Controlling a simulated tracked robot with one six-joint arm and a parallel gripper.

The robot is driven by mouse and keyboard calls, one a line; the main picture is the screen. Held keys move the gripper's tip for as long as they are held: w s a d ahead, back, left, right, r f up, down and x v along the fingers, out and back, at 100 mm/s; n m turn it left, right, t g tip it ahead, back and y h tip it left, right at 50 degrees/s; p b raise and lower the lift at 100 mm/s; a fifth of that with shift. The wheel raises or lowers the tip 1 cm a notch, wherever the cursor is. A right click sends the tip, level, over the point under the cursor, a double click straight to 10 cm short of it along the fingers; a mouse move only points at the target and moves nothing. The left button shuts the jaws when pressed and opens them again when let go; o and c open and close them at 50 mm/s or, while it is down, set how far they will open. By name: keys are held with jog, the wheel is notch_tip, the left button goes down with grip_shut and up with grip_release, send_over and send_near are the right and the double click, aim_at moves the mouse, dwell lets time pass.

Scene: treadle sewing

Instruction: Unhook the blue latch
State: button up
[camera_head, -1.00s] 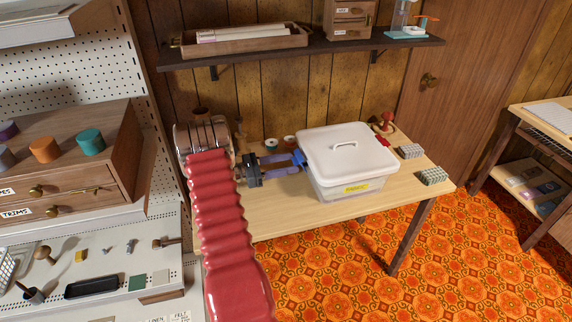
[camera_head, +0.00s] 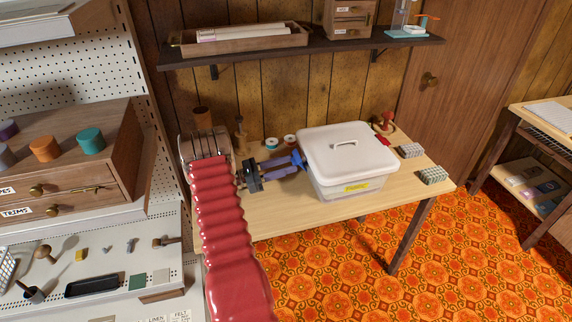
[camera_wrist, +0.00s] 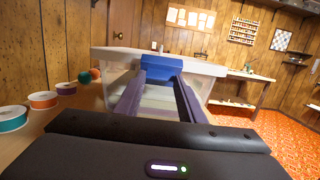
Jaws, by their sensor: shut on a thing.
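The white lidded box (camera_head: 346,150) with a yellow label stands on the wooden table. The blue latch (camera_wrist: 162,63) is on the side of the box that faces my gripper, near its rim, in the wrist view. My gripper (camera_head: 298,161) reaches to the box from the left. In the wrist view its two purple fingers (camera_wrist: 158,76) end at the blue latch and are shut on it. The fingertips partly cover the latch, so I cannot tell whether it is hooked. The lid sits on the box.
Ribbon spools (camera_wrist: 43,100) stand on the table behind my gripper. Grey blocks (camera_head: 433,175) and a red-and-wood item (camera_head: 384,123) are right of the box. A shelf (camera_head: 300,50) hangs above. The table's front strip (camera_head: 290,212) is clear.

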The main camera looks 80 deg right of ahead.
jog(key=shift+f+g+h, duration=0.4)
jog(key=shift+h, duration=0.1)
jog(key=shift+w, duration=0.1)
jog(key=o, duration=1.1)
jog(key=shift+c, duration=0.2)
jog(key=w+a, duration=0.6)
jog(key=w, duration=0.5)
jog(key=shift+w+a+f, duration=0.2)
jog(key=shift+a, duration=0.15)
jog(key=shift+r, duration=0.15)
